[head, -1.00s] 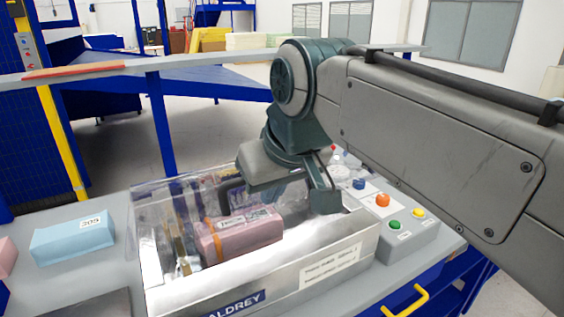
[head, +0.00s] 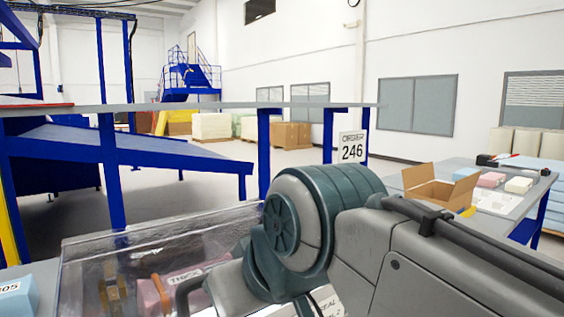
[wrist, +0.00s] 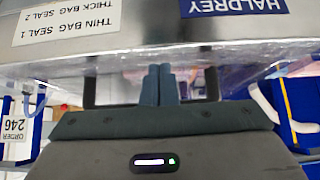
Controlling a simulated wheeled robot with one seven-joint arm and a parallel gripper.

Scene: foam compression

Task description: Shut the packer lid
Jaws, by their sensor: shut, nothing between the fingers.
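The packer's clear lid (head: 150,246) stands raised at the lower left of the head view, its top edge slanting. A dark curved handle (head: 187,288) shows beside my arm. A pink foam block (head: 165,297) shows through the lid. In the wrist view, the packer's metal front (wrist: 150,28) runs across the top, upside down. My gripper (wrist: 158,84) is shut and empty there, its fingertips near a clear edge, with dark handle posts (wrist: 212,84) either side. Contact cannot be told. In the head view, my arm hides the fingers.
A blue block (head: 18,298) lies left of the packer. A grey table (head: 500,200) at the right holds an open cardboard box (head: 440,188) and foam blocks. Open floor lies behind the packer.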

